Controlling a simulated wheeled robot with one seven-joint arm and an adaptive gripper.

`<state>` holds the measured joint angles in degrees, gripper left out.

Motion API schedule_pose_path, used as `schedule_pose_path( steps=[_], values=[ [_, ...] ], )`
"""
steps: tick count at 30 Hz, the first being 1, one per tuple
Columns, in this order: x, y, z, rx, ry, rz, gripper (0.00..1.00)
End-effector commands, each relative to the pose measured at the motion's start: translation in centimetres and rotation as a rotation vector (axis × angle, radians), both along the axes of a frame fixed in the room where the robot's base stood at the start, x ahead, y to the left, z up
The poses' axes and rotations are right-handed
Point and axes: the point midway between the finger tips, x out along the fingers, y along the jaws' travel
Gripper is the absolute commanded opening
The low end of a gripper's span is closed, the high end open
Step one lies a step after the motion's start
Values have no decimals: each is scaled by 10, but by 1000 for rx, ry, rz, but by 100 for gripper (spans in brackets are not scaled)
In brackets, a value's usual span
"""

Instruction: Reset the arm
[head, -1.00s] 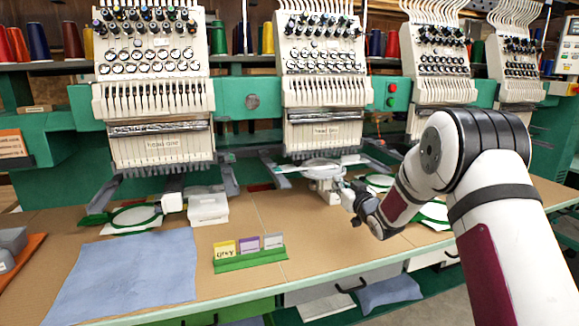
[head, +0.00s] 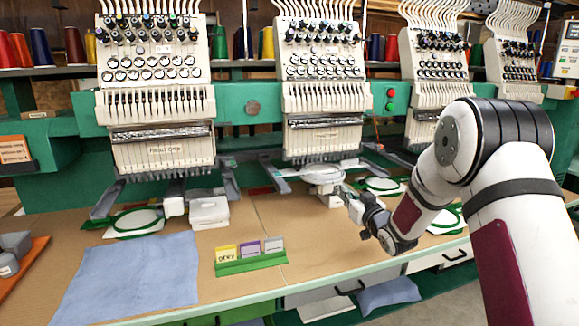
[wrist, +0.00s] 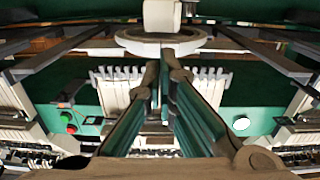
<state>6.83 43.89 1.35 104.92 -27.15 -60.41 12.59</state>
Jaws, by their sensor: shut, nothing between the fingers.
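My gripper (head: 349,191) is shut and holds nothing. It hangs over the front of the brown table, just right of and in front of the white sewing arm of the second embroidery machine (head: 324,132). In the head view its fingertips look close to that arm; I cannot tell whether they touch. In the wrist view the fingers (wrist: 165,72) point toward a pale round plate (wrist: 160,42) and a row of white needle parts. My white and dark red arm reaches in from the right edge, bent at the elbow.
A green card holder (head: 250,263), white box (head: 209,212) and blue cloth (head: 130,275) lie left of my gripper. Green hoops (head: 383,186) lie behind and right of it. More machine heads (head: 437,85) stand at right. Bare brown tabletop (head: 310,235) lies front-left of my gripper.

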Motion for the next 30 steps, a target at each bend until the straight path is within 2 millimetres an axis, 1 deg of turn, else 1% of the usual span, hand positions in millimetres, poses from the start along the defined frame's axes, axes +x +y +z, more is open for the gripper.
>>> schedule_pose_path(
  steps=[1,4,7,11,12,14,15,17,18,20,21,23,24,26,27,29,30],
  values=[
    [-3,-1,12,-10,8,-9,0],
    [-14,-6,38,-43,54,-46,0],
    [-34,-14,69,-83,127,-97,0],
    [-70,-24,104,-129,232,-163,0],
    [-84,-27,114,-138,266,-182,0],
    [-105,-31,127,-155,317,-208,0],
    [-121,-34,135,-164,351,-226,0],
    [-145,-38,147,-174,402,-249,0],
    [-162,-40,154,-180,437,-264,0],
    [-190,-43,163,-188,490,-283,0],
    [-209,-44,169,-193,525,-296,0],
    [-238,-45,176,-196,580,-311,0],
    [-259,-46,179,-198,617,-319,0],
    [-291,-46,184,-200,672,-330,0],
    [-312,-46,187,-201,708,-335,0],
    [-345,-46,190,-200,765,-341,0],
    [-368,-45,191,-199,802,-343,0]
  ],
)
